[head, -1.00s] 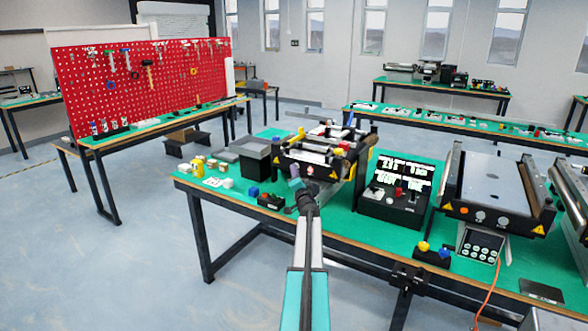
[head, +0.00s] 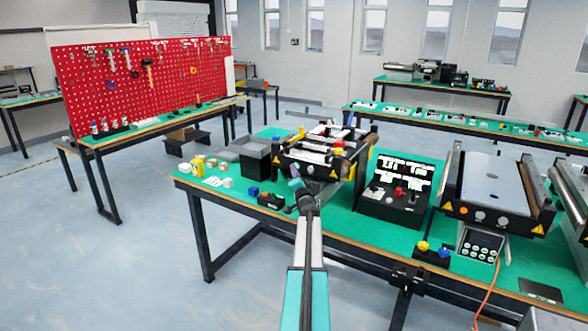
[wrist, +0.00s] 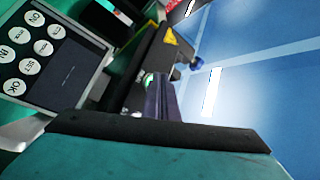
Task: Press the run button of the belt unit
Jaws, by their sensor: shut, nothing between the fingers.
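The belt unit (head: 322,162) stands on the green bench, with yellow warning triangles and round buttons on its dark front. My gripper (head: 296,183) is at its front left, at the end of my arm. In the wrist view my gripper (wrist: 152,88) is shut and empty, its dark fingers pointing at the unit's front edge. A small green-and-white round button (wrist: 148,80) shows right at the fingertips; I cannot tell whether they touch it. A grey keypad (wrist: 45,60) with several white round buttons lies to the left in the wrist view.
In the wrist view, open blue floor fills the right.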

